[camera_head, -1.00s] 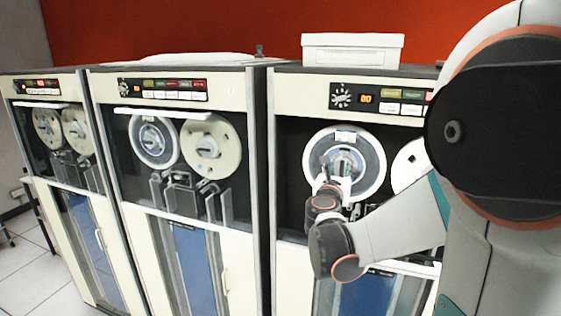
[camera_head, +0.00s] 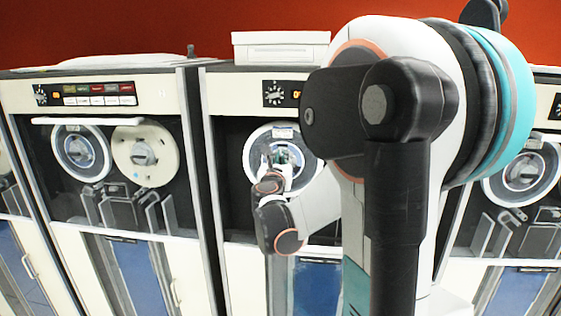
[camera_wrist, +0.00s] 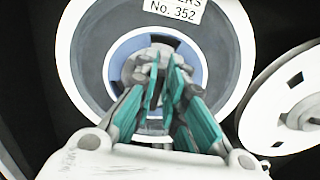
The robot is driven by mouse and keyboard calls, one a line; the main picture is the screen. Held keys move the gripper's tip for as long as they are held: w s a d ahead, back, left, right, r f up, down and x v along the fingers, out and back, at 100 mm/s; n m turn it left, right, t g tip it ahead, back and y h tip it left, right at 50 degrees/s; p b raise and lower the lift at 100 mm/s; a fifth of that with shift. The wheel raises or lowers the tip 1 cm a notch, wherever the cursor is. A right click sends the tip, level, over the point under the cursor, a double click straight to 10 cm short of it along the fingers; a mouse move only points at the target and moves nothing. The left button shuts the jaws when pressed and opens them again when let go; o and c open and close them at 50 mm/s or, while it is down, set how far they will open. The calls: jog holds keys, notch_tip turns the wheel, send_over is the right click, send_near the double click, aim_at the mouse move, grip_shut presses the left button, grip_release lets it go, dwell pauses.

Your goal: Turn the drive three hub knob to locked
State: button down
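The drive three hub knob (camera_wrist: 150,62) is a grey-white piece at the middle of a reel (camera_wrist: 92,62) with a blue centre ring, in the wrist view. A label (camera_wrist: 172,10) above it reads "No. 352". In the head view the same reel (camera_head: 256,141) is on the drive behind my arm. My gripper (camera_wrist: 164,62) faces the hub, its teal fingers converging and close together over the knob, with a narrow grey part between them. They look shut on the knob, though they hide much of it and its lock marking cannot be read. My gripper also shows small in the head view (camera_head: 267,158).
A white reel (camera_wrist: 295,105) sits close to the right of the hub. Another tape drive (camera_head: 155,215) stands to the left, and a further reel (camera_head: 521,172) shows right of my arm. A white box (camera_head: 281,45) lies on top of the drive.

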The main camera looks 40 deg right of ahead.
dwell(0.3)
jog(key=shift+s+d+f+m+b, duration=0.35)
jog(key=shift+m+b, duration=0.7)
jog(key=shift+m, duration=1.9)
jog(key=shift+s+d+f+m+b, duration=0.4)
jog(key=shift+m+b, duration=0.65)
jog(key=shift+m, duration=1.95)
jog(key=shift+s+d+f+m+b, duration=0.2)
jog(key=shift+f+m+b, duration=0.6)
jog(key=shift+m, duration=2.15)
jog(key=shift+a+r, duration=0.15)
jog(key=shift+r, duration=0.1)
jog(key=c, duration=1.7)
grip_release()
jog(key=shift+o, duration=0.2)
jog(key=shift+r, duration=0.1)
